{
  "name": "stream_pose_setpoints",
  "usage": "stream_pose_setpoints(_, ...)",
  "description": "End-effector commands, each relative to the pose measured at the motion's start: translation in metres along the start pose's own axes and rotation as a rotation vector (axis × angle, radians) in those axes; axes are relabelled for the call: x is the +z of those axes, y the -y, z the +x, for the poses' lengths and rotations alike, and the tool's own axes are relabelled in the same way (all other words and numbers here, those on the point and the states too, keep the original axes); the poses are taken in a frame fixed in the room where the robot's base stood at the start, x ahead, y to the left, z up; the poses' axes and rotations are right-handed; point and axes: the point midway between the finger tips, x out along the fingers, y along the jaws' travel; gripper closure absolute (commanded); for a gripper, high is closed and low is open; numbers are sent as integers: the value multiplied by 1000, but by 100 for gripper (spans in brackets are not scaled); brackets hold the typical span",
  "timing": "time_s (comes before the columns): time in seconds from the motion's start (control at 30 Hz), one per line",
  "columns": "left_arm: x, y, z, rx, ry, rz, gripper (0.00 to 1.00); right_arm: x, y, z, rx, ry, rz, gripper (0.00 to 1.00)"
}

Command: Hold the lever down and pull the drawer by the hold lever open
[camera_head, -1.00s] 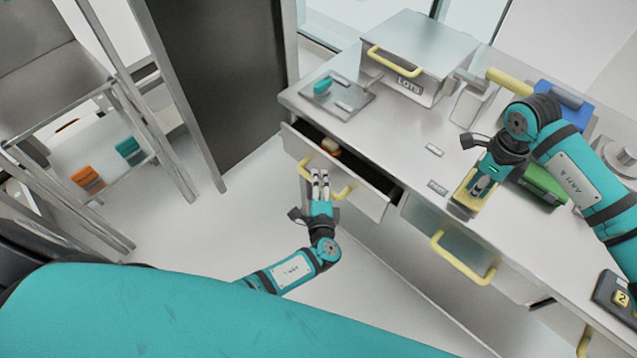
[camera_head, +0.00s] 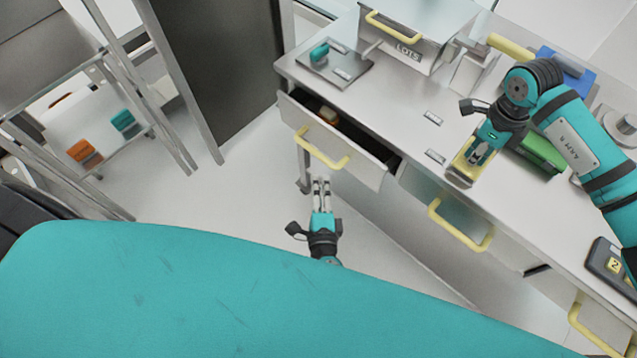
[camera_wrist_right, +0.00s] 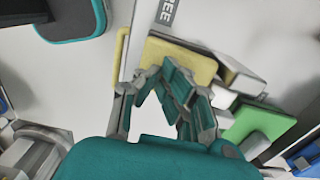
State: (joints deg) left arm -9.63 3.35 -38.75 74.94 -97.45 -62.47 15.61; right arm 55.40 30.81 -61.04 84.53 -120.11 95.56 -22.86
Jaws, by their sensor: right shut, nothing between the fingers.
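The drawer (camera_head: 372,177) with a yellow handle (camera_head: 322,150) stands partly open at the counter's left front. A small pale and orange item (camera_head: 328,115) lies inside. My left gripper (camera_head: 321,182) is in front of and below the handle, apart from it, empty, with a narrow gap between its fingers. The yellow hold lever (camera_head: 459,171) is on the counter top near the front edge. My right gripper (camera_head: 477,157) is shut over it with nothing between its fingers. The lever's yellow plate (camera_wrist_right: 185,58) also shows at the fingertips in the right wrist view; contact is unclear.
A second drawer with a yellow handle (camera_head: 460,226) sits to the right. A LOTS bin (camera_head: 418,40), a plate with a teal knob (camera_head: 335,66) and a green box (camera_head: 541,152) are on the counter. Floor left of the counter is clear near my left gripper.

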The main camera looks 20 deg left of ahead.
Motion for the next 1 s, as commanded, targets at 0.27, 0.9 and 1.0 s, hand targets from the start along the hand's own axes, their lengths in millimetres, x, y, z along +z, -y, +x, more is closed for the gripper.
stream_pose_setpoints(0.27, 0, 2, 0, 0, 0, 0, 60, 0, 0, -3, 0, 0, 0, 100)
stream_pose_setpoints(0.9, 4, 27, -3, 0, 0, 0, 60, 0, 0, -54, -1, 0, 0, 100)
stream_pose_setpoints(1.0, 4, 31, -4, 0, 0, 0, 60, 0, 0, -61, -1, -1, 1, 100)
